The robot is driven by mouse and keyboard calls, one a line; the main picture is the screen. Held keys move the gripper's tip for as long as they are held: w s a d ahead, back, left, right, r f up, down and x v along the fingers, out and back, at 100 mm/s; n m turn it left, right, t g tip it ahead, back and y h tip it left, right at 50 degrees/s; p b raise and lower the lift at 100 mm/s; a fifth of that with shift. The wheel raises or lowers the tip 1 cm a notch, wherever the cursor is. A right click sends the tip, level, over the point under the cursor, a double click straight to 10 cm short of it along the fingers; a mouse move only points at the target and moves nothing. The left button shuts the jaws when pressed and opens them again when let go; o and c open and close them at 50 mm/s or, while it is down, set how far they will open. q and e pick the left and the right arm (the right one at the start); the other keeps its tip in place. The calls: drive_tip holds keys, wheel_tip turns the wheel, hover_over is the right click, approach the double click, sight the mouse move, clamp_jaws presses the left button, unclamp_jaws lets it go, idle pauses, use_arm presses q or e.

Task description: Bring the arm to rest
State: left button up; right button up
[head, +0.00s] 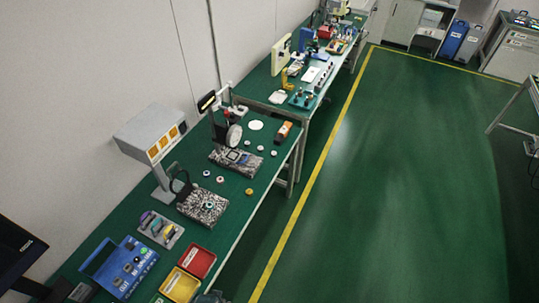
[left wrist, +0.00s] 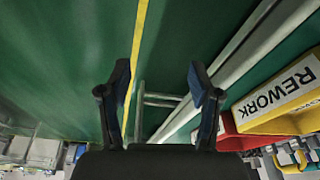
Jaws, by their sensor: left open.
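My left gripper (left wrist: 160,82) is open in the left wrist view, its two dark fingers apart with nothing between them. Behind them show the green floor, a yellow floor line and the bench's metal frame, so it hangs out by the bench's front edge. A small dark shape (head: 211,296) at the bottom of the head view, beside the bins, may be part of my left arm. My right gripper is in neither view.
A yellow bin (left wrist: 287,99) marked REWORK and a red bin (head: 198,261) stand at the bench's (head: 236,205) front edge, close to my left gripper. A blue device (head: 119,264) and a grey parts tray (head: 161,229) are nearby. The aisle floor (head: 400,180) is clear.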

use_arm(q)
drive_tip(key=s+f+b, duration=0.1)
drive_tip(key=s+f, duration=0.2)
drive_tip(key=f, duration=0.5)
drive_tip(key=s+f+g+b, duration=0.1)
drive_tip(key=s+f+b, duration=0.1)
drive_tip(key=s+f, duration=0.35)
drive_tip(key=s+f+b, duration=0.1)
drive_tip(key=s+f, duration=0.1)
drive_tip(key=f, duration=0.8)
drive_tip(key=s+a+f+b, duration=0.1)
drive_tip(key=s+a+f, duration=0.1)
drive_tip(key=s+f, duration=0.5)
drive_tip(key=shift+s+a+f+g+b, duration=0.15)
drive_tip(key=shift+s+a+g+b, duration=0.25)
drive_tip(key=shift+s, duration=1.15)
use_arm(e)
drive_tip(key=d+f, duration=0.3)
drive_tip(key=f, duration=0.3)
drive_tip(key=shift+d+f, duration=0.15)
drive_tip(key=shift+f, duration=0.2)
